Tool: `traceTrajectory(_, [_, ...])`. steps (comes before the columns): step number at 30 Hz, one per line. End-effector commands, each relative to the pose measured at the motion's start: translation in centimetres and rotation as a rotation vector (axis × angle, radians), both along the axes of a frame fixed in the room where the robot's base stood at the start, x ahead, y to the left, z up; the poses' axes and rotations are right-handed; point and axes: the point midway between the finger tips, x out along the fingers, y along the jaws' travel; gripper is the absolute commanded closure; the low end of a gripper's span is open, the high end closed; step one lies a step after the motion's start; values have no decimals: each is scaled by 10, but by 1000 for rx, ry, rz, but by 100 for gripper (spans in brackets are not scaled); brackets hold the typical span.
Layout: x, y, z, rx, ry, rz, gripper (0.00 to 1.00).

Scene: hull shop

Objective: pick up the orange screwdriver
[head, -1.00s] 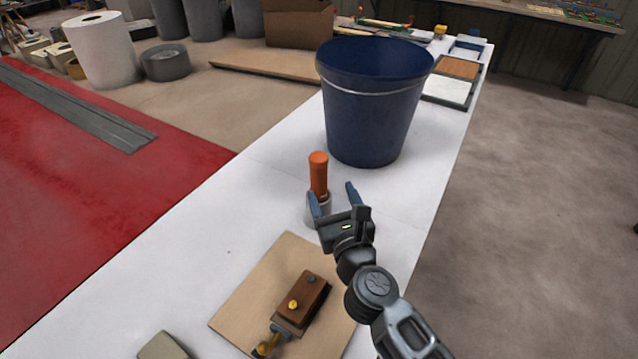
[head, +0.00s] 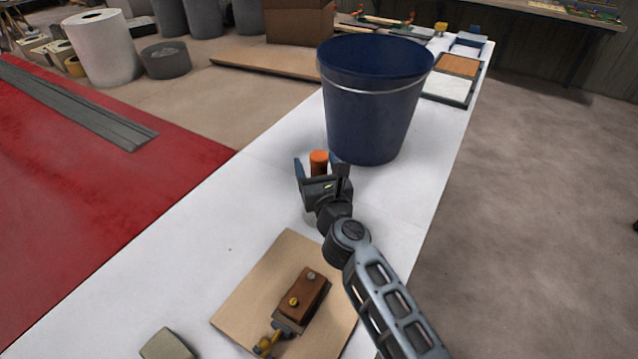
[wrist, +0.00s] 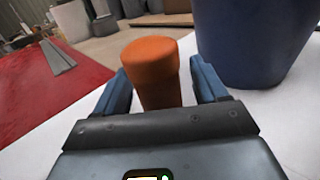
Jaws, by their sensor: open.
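In the wrist view the orange handle (wrist: 153,72) stands between the two blue fingers of my gripper (wrist: 163,80). Gaps show beside the handle, and it looks closer to the left finger. The screwdriver's shaft is hidden.
A large dark blue bucket (head: 368,115) stands just behind the screwdriver and also fills the wrist view's right side (wrist: 250,40). A tan board (head: 245,295) with a brown wooden block (head: 302,298) lies in front. The table left of the cup is mostly clear.

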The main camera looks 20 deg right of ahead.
Motion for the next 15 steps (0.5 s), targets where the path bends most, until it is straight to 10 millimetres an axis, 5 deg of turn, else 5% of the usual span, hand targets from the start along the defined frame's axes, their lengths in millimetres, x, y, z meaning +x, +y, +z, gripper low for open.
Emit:
traceTrajectory(2, [0, 0, 0, 0, 0, 0, 28])
traceTrajectory(15, [-1, 0, 0, -1, 0, 0, 70])
